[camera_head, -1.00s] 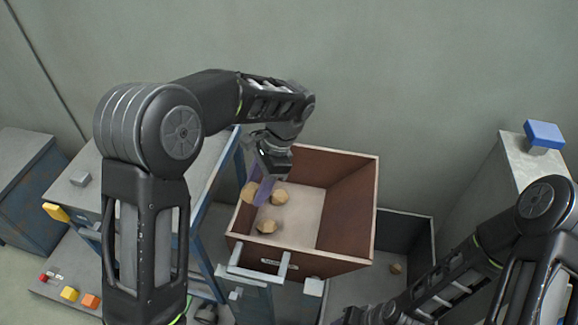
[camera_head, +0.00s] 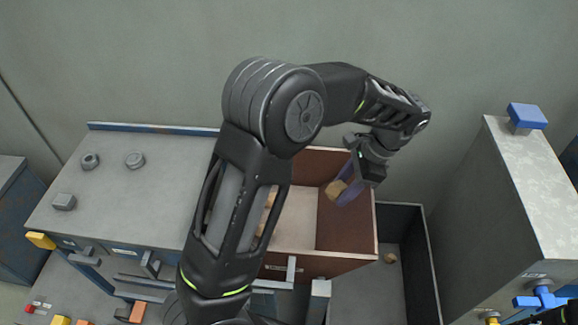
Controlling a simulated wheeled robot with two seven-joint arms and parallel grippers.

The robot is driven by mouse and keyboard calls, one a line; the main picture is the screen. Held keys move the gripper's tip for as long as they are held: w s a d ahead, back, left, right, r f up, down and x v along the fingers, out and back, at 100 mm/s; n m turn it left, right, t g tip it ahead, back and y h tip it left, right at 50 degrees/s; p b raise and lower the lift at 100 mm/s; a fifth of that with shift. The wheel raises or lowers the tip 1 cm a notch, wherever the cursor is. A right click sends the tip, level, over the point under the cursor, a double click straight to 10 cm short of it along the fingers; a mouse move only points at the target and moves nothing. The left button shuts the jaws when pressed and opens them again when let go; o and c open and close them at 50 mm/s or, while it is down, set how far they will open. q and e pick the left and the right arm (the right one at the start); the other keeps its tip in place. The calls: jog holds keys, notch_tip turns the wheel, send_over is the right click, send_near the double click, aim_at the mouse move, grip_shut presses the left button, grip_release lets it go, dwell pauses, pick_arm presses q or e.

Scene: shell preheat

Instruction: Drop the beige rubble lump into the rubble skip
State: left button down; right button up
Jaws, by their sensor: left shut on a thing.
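My left gripper (camera_head: 347,189) is shut on a beige rubble lump (camera_head: 335,189), with purple fingers at its side. It holds the lump over the right part of an open brown drawer (camera_head: 345,228); the exact height is hard to tell. Other beige lumps (camera_head: 270,199) lie in the drawer, partly hidden behind my left arm. A dark open-topped bin (camera_head: 416,240), seemingly the rubble skip, stands right of the drawer and lower. One small beige lump (camera_head: 390,258) lies inside it.
A grey worktop (camera_head: 150,185) with several metal nuts or blocks is at the left. A tall grey cabinet (camera_head: 550,190) with a blue knob on top (camera_head: 527,115) stands right of the bin. The drawer's right wall lies between the held lump and the bin.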

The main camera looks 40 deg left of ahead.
pick_arm(q)
jog(key=s+a+f+n+p, duration=0.1)
jog(key=s+a+n+p, duration=0.2)
jog(key=a+p, duration=0.6)
jog(key=a, duration=0.8)
jog(key=shift+f+g+h+p, duration=0.2)
jog(key=shift+g+h+p, duration=0.15)
jog(key=shift+g+h, duration=0.05)
jog(key=shift+s+f, duration=0.1)
notch_tip(320, 180, down, 6)
jog(key=b, duration=0.4)
